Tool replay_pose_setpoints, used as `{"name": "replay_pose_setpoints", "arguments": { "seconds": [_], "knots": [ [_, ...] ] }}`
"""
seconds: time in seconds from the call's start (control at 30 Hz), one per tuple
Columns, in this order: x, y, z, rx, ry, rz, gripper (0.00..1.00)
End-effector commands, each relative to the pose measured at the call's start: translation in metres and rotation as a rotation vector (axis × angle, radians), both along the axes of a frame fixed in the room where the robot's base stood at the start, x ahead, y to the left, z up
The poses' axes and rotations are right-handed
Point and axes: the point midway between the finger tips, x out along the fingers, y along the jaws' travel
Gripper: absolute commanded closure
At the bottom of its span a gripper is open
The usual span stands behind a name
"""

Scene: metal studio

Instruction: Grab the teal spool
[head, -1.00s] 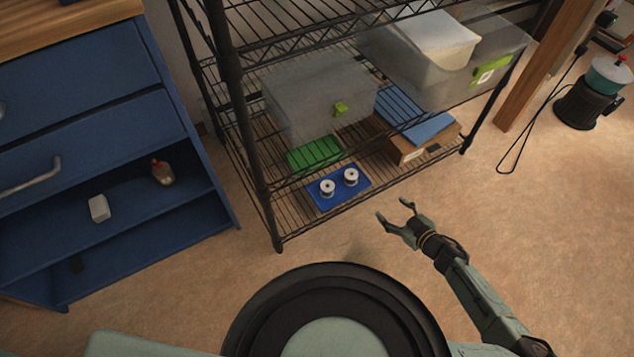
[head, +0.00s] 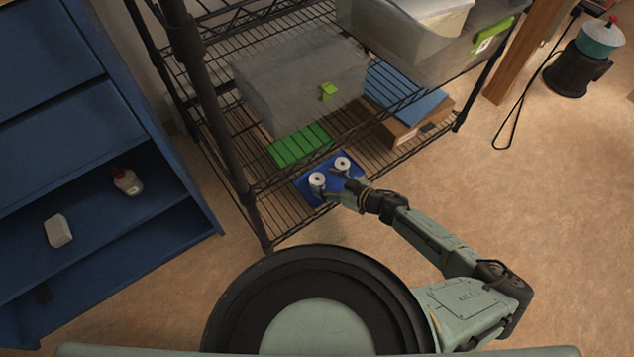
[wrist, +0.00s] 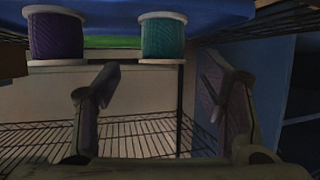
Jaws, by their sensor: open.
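The teal spool (wrist: 162,38) has white end discs and stands on a blue mat (wrist: 210,10), which appears above it in the wrist view. From the wrist view's layout, it is the left spool (head: 317,180) in the head view, where only white ends show clearly. A purple spool (wrist: 55,35) stands beside it; it is the right one (head: 342,163) in the head view. My gripper (head: 335,188) is open at the front edge of the mat. In the wrist view, the teal spool lies ahead, between the directions of my two empty fingers (wrist: 161,78).
The mat is on the bottom level of a black wire rack, with a dark post (head: 230,150) at left. A green item (head: 299,145), a grey bin (head: 300,90) and a cardboard box (head: 405,128) sit behind. A blue cabinet (head: 150,215) stands left.

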Motion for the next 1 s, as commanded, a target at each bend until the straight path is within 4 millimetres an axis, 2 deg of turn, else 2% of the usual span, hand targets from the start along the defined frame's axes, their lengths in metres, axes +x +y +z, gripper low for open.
{"name": "replay_pose_setpoints", "arguments": {
  "seconds": [0.2,0.5,1.0],
  "knots": [
    [0.017,0.027,-0.016,0.002,0.001,0.001,0.36],
    [0.021,0.031,-0.017,0.001,0.001,0.000,0.37],
    [0.021,0.031,-0.017,0.000,0.000,0.000,0.71]
  ]
}}
